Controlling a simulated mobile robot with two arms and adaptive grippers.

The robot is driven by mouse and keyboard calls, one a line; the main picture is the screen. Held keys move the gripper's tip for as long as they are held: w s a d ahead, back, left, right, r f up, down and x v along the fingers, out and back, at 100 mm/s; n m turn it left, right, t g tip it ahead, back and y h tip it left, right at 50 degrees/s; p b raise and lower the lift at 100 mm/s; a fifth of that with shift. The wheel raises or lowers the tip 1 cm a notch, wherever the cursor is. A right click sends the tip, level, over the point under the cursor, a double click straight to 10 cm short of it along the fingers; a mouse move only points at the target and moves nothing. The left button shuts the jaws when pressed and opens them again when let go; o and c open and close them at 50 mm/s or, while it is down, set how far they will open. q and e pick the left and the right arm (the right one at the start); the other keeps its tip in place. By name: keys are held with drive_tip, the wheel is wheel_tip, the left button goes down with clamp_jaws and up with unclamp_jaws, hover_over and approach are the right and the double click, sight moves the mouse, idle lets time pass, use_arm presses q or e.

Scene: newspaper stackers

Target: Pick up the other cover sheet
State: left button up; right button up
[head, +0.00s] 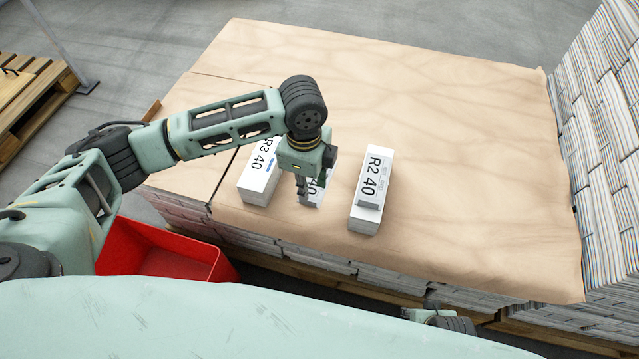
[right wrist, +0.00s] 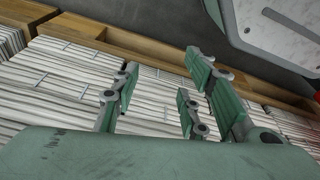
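A tan paper cover sheet (head: 450,130) lies over the stack on the right. A tan sheet (head: 190,125) covers the part left of a seam. White bundles marked "R3 40" (head: 260,175) and "R2 40" (head: 371,190) lie on the paper, with a third bundle (head: 318,188) marked "40" between them, partly hidden. My left gripper (head: 308,185) points down at this middle bundle; whether it grips it is hidden. My right gripper (right wrist: 165,95) is open and empty in the right wrist view, with newspaper stacks behind its fingers.
A red bin (head: 160,255) stands at the front left below the stack. Tall newspaper stacks (head: 605,130) rise at the right edge. A wooden pallet (head: 35,95) lies on the floor at the left. The sheet's back and right areas are clear.

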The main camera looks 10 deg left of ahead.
sight(316, 194)
use_arm(q)
wheel_tip(316, 194, down, 6)
drive_tip(key=shift+s+r+b, duration=0.15)
drive_tip(key=shift+r+b, duration=0.05)
drive_tip(key=shift+b, duration=0.6)
drive_tip(key=shift+f, duration=0.25)
use_arm(e)
wheel_tip(316, 194, up, 6)
drive_tip(key=w, duration=0.1)
drive_tip(key=shift+w, duration=0.2)
drive_tip(key=shift+r, duration=0.1)
use_arm(q)
clamp_jaws()
